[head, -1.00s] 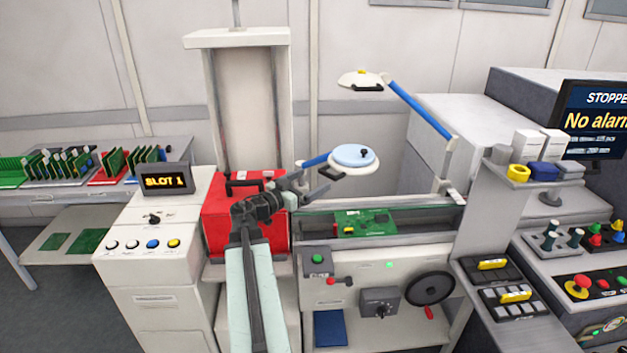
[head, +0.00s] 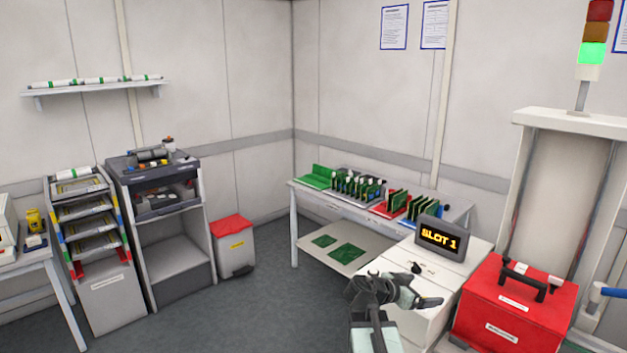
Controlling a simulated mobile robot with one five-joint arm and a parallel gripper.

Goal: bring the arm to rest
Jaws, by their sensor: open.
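My gripper (head: 427,290) is low in the head view, right of the middle, at the end of my raised arm. Its two dark fingers are spread and point to the right, with nothing between them. It appears in front of the white cabinet (head: 405,325) that bears the SLOT 1 display (head: 440,238). The red box (head: 515,310) with a black handle is to its right. I cannot tell the exact gap between the gripper and the cabinet. Most of my arm is below the picture's edge.
A table (head: 293,215) with racks of green boards stands behind the cabinet. A bin with a red lid (head: 232,228), a grey trolley (head: 178,262) and a rack of trays (head: 102,295) stand at the left. The grey floor (head: 255,315) between them is clear.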

